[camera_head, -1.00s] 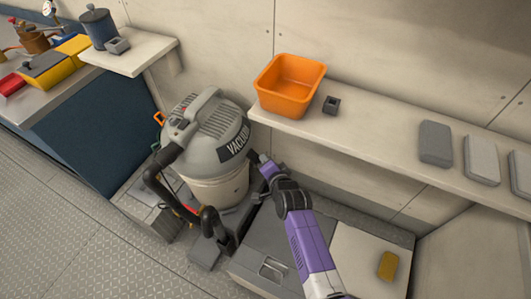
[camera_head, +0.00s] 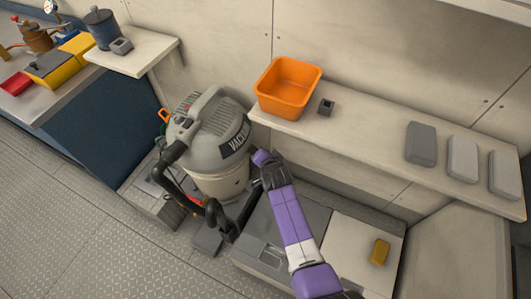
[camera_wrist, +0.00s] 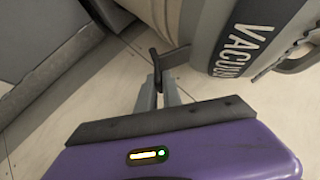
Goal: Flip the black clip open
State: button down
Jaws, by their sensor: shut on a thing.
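The grey and cream vacuum (camera_head: 212,150) stands upright below the shelf, and its grey head with the label also fills the upper right of the wrist view (camera_wrist: 240,45). In the wrist view a small black clip (camera_wrist: 154,57) is seen at the side of the vacuum, by the seam between grey head and cream drum. My gripper (camera_wrist: 162,82) is shut on the black clip, with its two grey fingers converging at the clip's lower end. In the head view the clip and fingertips are hidden by my purple wrist, which is close against the vacuum's right side.
A shelf (camera_head: 370,135) runs above my arm, with an orange bin (camera_head: 288,88), a small dark block (camera_head: 326,107) and grey boxes (camera_head: 421,144) on it. A black hose (camera_head: 170,170) hangs left of the vacuum. A yellow sponge-like block (camera_head: 380,251) lies on the low locker.

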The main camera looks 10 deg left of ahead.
jog(key=shift+s+d+f, duration=0.15)
jog(key=shift+d+f, duration=0.05)
jog(key=shift+f, duration=0.15)
jog(key=c, duration=1.6)
grip_release()
jog(key=shift+o, duration=0.2)
jog(key=shift+r, duration=0.2)
jog(key=shift+a+r, duration=0.1)
jog(key=p+v, duration=0.1)
jog(key=v, duration=0.6)
jog(key=shift+s+r+p, duration=0.2)
jog(key=shift+s+p, duration=0.05)
jog(key=shift+p, duration=0.05)
